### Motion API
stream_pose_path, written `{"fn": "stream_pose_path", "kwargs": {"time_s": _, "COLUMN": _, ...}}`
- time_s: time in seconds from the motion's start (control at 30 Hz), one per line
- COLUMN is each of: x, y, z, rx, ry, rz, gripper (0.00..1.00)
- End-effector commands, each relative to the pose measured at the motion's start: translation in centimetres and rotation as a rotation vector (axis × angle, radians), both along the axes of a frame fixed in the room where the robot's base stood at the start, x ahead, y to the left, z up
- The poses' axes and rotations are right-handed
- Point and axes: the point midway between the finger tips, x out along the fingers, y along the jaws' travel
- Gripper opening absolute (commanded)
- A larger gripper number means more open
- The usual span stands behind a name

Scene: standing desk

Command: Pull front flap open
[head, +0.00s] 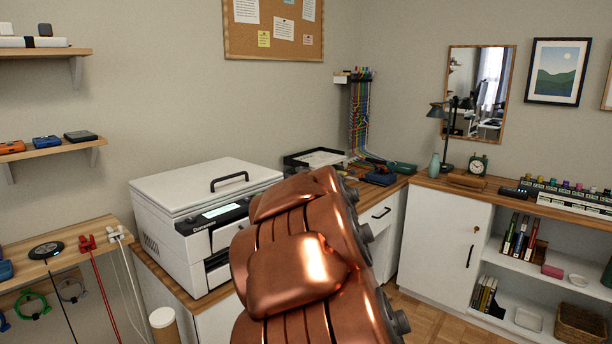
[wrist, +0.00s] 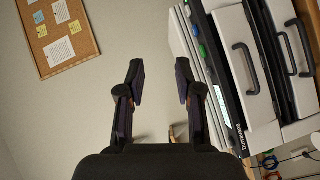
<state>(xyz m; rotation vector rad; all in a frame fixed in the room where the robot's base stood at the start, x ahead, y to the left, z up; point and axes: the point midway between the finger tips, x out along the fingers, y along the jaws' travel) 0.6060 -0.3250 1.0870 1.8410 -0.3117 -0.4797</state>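A white printer (head: 185,205) with a dark control strip and small screen stands on the wooden counter at the left. In the head view my copper arm hides most of its front. In the wrist view the printer appears turned on its side at the right. A white front panel, seemingly the front flap (wrist: 262,108), has a dark bar handle (wrist: 245,68) and looks shut. A second panel with a handle (wrist: 297,48) lies beyond it. My gripper (wrist: 160,82) is open and empty, its fingers apart, left of the printer in the picture. The head view does not show the gripper.
The printer's top lid has its own handle (head: 230,181). A black paper tray (head: 314,158) and cables stand behind on the counter. A shelf with cables (head: 62,243) is at the left. A corkboard (wrist: 58,38) hangs on the wall.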

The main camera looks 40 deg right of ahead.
Motion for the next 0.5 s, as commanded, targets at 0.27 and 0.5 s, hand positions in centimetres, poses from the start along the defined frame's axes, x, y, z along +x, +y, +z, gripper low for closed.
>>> {"fn": "stream_pose_path", "kwargs": {"time_s": 0.27, "x": -2.3, "y": 0.2, "z": 0.7, "rx": 0.099, "ry": 0.004, "rz": -0.113, "gripper": 0.35}}
{"fn": "stream_pose_path", "kwargs": {"time_s": 0.5, "x": -3.1, "y": 0.3, "z": 0.6, "rx": 0.130, "ry": 0.005, "rz": -0.145, "gripper": 0.35}}
